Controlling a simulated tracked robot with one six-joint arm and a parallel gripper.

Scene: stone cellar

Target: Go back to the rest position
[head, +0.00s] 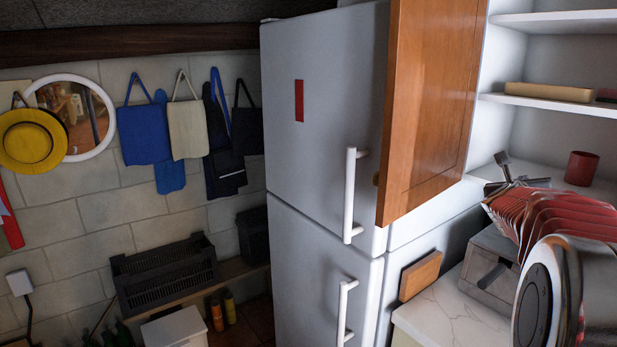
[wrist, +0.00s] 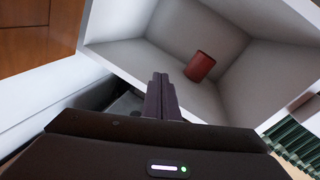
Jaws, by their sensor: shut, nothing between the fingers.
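My gripper (head: 503,160) is at the right of the head view, in front of the lower shelf of an open white cupboard (head: 540,178). In the wrist view my gripper (wrist: 162,78) has its two dark fingers together with nothing between them. A red cup (head: 582,168) stands on that shelf, to the right of my gripper and apart from it. The red cup (wrist: 200,66) also shows beyond the fingertips in the wrist view. My arm's red bellows hide part of the shelf and counter.
An open wooden door (head: 430,110) hangs left of the cupboard, in front of the tall white fridge (head: 320,130). A grey box (head: 490,268) and a wooden block (head: 420,276) are by the marble counter (head: 450,318) below. A beige box (head: 550,92) lies on a higher shelf.

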